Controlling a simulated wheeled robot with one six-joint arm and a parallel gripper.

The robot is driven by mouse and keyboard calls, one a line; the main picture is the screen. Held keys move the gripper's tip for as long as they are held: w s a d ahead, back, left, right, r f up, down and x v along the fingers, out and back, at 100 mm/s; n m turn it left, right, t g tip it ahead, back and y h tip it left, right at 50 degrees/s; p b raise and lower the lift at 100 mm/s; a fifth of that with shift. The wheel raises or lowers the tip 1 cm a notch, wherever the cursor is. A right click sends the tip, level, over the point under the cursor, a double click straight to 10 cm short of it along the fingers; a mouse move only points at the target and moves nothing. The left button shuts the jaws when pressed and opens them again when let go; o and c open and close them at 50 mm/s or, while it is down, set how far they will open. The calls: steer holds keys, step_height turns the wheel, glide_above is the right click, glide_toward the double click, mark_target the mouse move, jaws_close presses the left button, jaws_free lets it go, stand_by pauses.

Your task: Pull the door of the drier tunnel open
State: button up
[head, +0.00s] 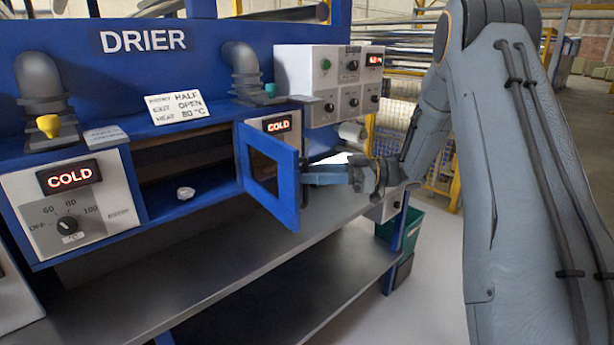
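The blue door (283,205) of the drier tunnel (142,42) has a framed window and stands swung out from the front, partly or widely open. Its left edge is at the right side of the dark tunnel opening (185,170), and its right edge juts out toward me. My gripper (310,176) is at the right side of the door, close to its right edge. I cannot tell whether it touches the door. Its fingers are seen edge-on and partly hidden, so their gap does not show.
A small clear object (186,193) lies inside the opening. A control box (70,205) reading COLD is at left, and a white switch panel (345,80) is above right. A grey shelf (250,260) runs below. A green bin (402,230) stands at right.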

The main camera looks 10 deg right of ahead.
steer(key=d+b, duration=0.2)
steer(key=d, duration=0.4)
steer(key=shift+s+d, duration=0.25)
steer(key=shift+s, duration=0.2)
steer(key=w+f+m+t+h, duration=0.2)
steer(key=w+m+t+h, duration=0.7)
steer(key=w+t+h, duration=0.15)
steer(key=s+d+f+m+g+h, duration=0.1)
steer(key=s+f+m+g+h, duration=0.3)
steer(key=s, duration=0.5)
steer(key=s+d+f+m+g+h, duration=0.2)
steer(key=s+f+g+h, duration=0.15)
steer(key=s+f, duration=0.45)
steer(key=s+a+g, duration=0.2)
steer(key=s, duration=0.7)
steer(key=s+a+f+m+g, duration=0.1)
steer(key=s+a+g, duration=0.1)
steer(key=s, duration=0.8)
steer(key=shift+s+a+f+g, duration=0.25)
steer(key=shift+a+f+g, duration=0.05)
steer(key=shift+a+g, duration=0.1)
